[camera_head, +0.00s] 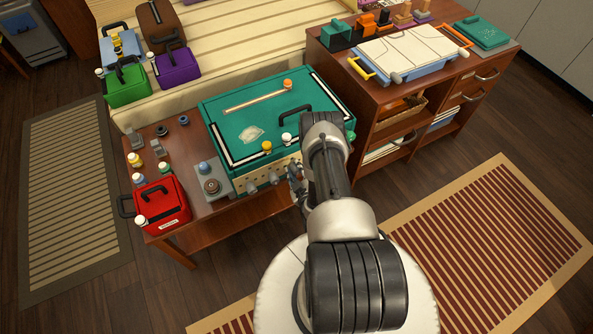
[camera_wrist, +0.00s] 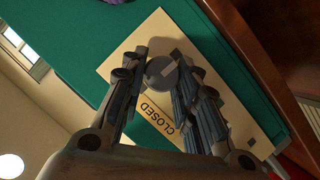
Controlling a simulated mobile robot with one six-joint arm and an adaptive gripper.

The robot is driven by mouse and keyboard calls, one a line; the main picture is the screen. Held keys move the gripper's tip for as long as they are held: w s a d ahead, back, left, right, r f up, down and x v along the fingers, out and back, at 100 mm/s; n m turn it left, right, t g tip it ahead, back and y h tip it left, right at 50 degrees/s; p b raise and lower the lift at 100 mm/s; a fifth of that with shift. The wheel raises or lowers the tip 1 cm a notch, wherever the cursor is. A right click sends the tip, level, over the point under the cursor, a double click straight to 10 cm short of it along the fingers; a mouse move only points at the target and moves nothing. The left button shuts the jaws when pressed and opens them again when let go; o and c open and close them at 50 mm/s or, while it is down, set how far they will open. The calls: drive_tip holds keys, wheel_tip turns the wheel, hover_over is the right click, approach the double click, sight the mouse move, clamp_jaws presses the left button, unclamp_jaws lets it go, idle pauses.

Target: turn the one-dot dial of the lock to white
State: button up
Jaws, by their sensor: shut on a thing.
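A teal box (camera_head: 225,120) with a black handle on its lid stands on the wooden table. Its cream front panel (camera_head: 262,173) carries grey dials, with two (camera_head: 251,188) (camera_head: 275,178) visible left of my gripper. My gripper (camera_head: 297,178) is at the panel's right part, partly hidden by my arm. In the wrist view my gripper (camera_wrist: 164,68) has its fingers on both sides of a round grey dial (camera_wrist: 160,74) and is shut on it. The cream plate (camera_wrist: 118,66) reads "CLOSED" beside the dial. I cannot make out dots or a white mark.
A red box (camera_head: 165,205) and a grey device (camera_head: 212,188) stand left of the teal box. A wooden cabinet (camera_head: 375,95) is close on the right. Several coloured cases lie on the slatted bench behind.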

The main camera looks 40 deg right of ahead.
drive_tip(key=shift+w, duration=0.1)
idle(0.4)
drive_tip(key=o, duration=1)
drive_tip(key=shift+o, duration=0.2)
wheel_tip(320, 180, up, 9)
drive_tip(key=shift+d, duration=0.1)
drive_tip(key=shift+r, duration=0.5)
